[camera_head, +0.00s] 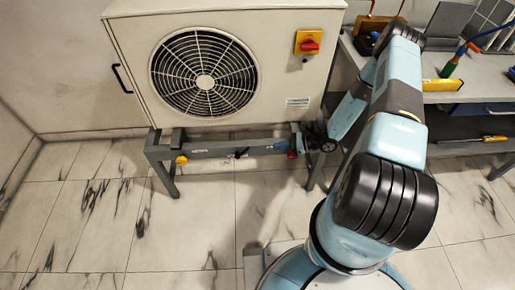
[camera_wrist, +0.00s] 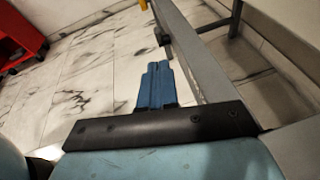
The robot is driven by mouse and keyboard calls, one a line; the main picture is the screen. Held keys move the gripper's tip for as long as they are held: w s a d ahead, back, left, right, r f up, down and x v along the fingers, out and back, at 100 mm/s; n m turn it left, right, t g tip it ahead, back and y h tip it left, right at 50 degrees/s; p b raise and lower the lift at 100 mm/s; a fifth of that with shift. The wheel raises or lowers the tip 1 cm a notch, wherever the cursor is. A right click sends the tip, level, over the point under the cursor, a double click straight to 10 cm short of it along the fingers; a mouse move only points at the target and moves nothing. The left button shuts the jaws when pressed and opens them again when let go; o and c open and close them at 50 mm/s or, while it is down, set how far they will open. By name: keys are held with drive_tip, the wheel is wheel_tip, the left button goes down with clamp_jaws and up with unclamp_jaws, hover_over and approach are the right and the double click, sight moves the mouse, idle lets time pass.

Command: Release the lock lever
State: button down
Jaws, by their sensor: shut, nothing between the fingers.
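A grey rail (camera_head: 215,151) runs along the front of the stand under the fan unit (camera_head: 130,60). A small yellow piece (camera_head: 181,160) sits near its left end, and a small black piece (camera_head: 241,154) sits further right. I cannot tell which of them is the lock lever. My gripper (camera_head: 272,147) is by the right part of the rail, pointing left. In the wrist view my gripper (camera_wrist: 157,68) has its blue fingers together and empty, beside the rail (camera_wrist: 190,50). The black piece (camera_wrist: 163,40) is just beyond the fingertips, apart from them in the picture.
A red and yellow switch (camera_head: 308,43) is on the unit's front. A workbench (camera_head: 465,90) with tools stands at the right, beyond my arm. A red cabinet (camera_wrist: 20,35) shows in the wrist view. The marble floor (camera_head: 90,215) in front of the stand is clear.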

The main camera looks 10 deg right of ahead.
drive_tip(key=shift+a+f, duration=0.1)
drive_tip(key=shift+a, duration=0.1)
approach(247, 150)
drive_tip(key=x, duration=0.3)
drive_tip(key=f+x, duration=0.1)
drive_tip(key=x, duration=0.1)
drive_tip(key=shift+w, duration=0.4)
